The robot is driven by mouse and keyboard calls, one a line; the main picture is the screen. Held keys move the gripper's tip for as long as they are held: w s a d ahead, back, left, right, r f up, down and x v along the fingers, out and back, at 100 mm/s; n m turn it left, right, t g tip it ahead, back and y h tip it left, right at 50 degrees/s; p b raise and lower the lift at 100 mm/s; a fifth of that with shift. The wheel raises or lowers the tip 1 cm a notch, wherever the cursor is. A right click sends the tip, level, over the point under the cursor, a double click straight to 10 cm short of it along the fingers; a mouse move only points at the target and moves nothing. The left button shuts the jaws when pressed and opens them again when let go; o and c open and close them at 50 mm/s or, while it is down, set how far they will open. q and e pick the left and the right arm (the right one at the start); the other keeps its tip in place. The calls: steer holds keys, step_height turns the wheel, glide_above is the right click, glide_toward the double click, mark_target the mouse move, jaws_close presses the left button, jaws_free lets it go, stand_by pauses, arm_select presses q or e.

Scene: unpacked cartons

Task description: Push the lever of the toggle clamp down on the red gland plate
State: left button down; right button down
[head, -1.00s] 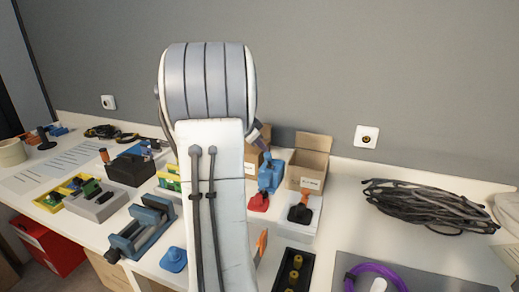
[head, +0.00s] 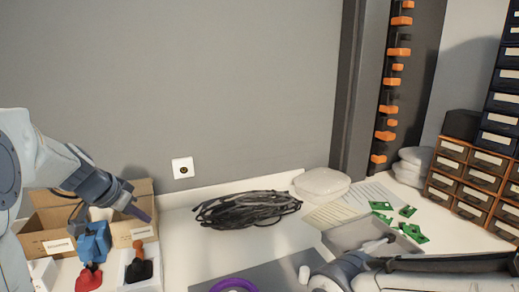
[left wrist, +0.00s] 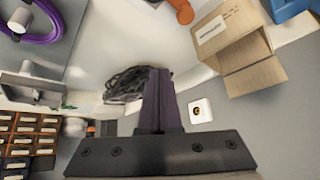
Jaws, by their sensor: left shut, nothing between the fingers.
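A red plate-like piece (head: 88,280) lies at the lower left of the head view, with a blue block-like part (head: 95,243) standing directly behind it. I cannot make out a lever on it. Beside it on the right is a black piece with an orange upright part (head: 138,262). In the left wrist view the shut fingers (left wrist: 158,74) point at the bench, with a blue part (left wrist: 290,8) at the upper right corner. My right gripper's fingers are not visible.
Open cartons (head: 57,240) stand behind the red and black pieces. A black cable coil (head: 247,209) lies mid-bench. A grey tray (head: 345,237), green boards (head: 412,233) and drawer units (head: 470,180) are at the right. White bench shows between the cartons and coil.

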arm_select(q)
steer(key=s+d+f+m+g+h, duration=0.1)
steer(key=s+d+f, duration=0.15)
steer(key=d, duration=0.55)
steer(key=s+d+f+g, duration=0.1)
steer(key=s+d+g, duration=0.1)
steer(key=s+d, duration=0.35)
steer(key=s+d+f+m+g+h, duration=0.1)
steer(key=s+d, duration=0.1)
steer(key=d, duration=0.7)
steer(key=s+d+f+m+g+y, duration=0.1)
steer(key=s+d+f, duration=0.15)
steer(key=s, duration=0.65)
steer(key=s+d+f+m+g+y, duration=0.1)
steer(key=s+d+f+g+y, duration=0.15)
steer(key=s, duration=0.65)
step_height(320, 180, up, 17)
steer(key=w+p, duration=0.1)
steer(key=p, duration=1.5)
steer(key=shift+d+r+t+h+p, duration=0.15)
steer(key=shift+d+t+h+p, duration=0.2)
steer(key=shift+d+t+h, duration=0.1)
steer(key=shift+a, duration=0.1)
